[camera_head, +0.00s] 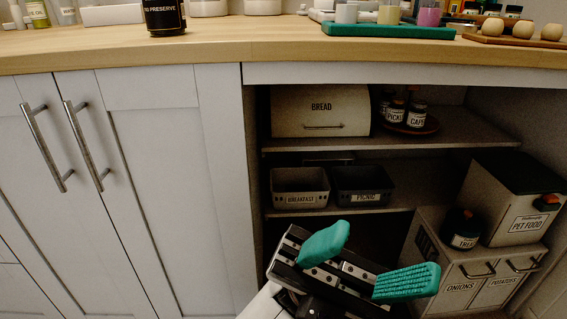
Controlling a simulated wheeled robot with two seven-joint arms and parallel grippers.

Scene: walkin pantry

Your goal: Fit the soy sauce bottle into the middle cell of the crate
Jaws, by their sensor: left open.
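My left gripper (366,262) is in front of the open lower shelves, at the bottom of the view. Its two teal finger pads are spread wide apart, and nothing shows between them. I cannot make out a soy sauce bottle in this view. I cannot make out a crate with cells either. My right gripper is not in view.
A wooden counter (300,55) runs above, with a dark jar (164,17) and a teal tray (385,30). Shelves below hold a bread box (320,110), breakfast bin (300,188) and picnic bin (362,187). A pet food box (515,200) stands right. Closed doors (160,180) are left.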

